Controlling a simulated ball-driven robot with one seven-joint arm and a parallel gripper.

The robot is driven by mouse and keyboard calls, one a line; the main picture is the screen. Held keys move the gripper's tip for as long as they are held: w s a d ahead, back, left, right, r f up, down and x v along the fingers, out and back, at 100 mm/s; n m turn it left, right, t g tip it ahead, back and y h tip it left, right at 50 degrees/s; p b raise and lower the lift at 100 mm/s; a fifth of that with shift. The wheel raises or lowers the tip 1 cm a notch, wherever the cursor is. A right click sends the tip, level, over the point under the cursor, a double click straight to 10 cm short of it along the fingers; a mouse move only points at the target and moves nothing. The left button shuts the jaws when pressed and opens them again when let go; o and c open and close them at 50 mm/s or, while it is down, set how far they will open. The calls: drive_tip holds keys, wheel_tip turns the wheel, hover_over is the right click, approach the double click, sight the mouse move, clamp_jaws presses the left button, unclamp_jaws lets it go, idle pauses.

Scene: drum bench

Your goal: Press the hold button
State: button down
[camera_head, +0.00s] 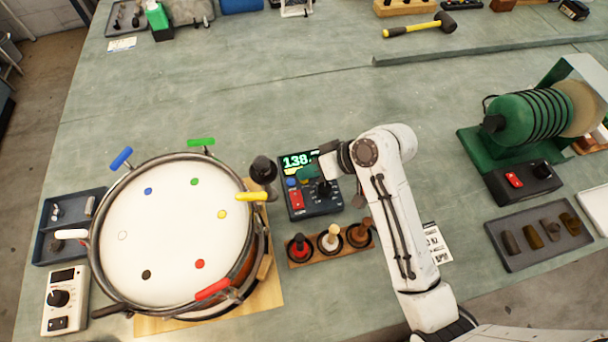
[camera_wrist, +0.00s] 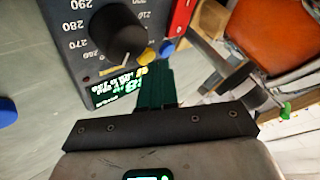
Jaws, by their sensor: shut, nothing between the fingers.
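The dark control box (camera_head: 313,204) stands right of the drum, with a lit green display (camera_head: 297,160) reading about 138. It carries a red switch (camera_head: 296,199), a blue button (camera_head: 291,182) and a black knob. In the wrist view the knob (camera_wrist: 118,35) has a number scale, and a blue button (camera_wrist: 167,47) and a yellow button (camera_wrist: 150,54) sit beside the display (camera_wrist: 120,88). I cannot read which button is hold. My gripper (camera_head: 304,174) is shut and empty, its green fingertips (camera_wrist: 155,72) over the box close to the yellow button. Contact cannot be told.
The drum (camera_head: 170,230) with coloured handles stands left of the box; its yellow handle (camera_head: 252,197) reaches towards it. A wooden rack (camera_head: 316,255) with several pegs lies just in front. A green machine (camera_head: 525,120) stands at right. The bench behind the box is clear.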

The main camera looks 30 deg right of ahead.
drive_tip(key=shift+r, duration=0.35)
drive_tip(key=shift+p, duration=0.3)
wheel_tip(320, 180, up, 5)
drive_tip(key=p, duration=0.4)
drive_tip(key=shift+f+p, duration=0.2)
drive_tip(key=shift+p, duration=0.2)
drive_tip(key=shift+r, duration=0.7)
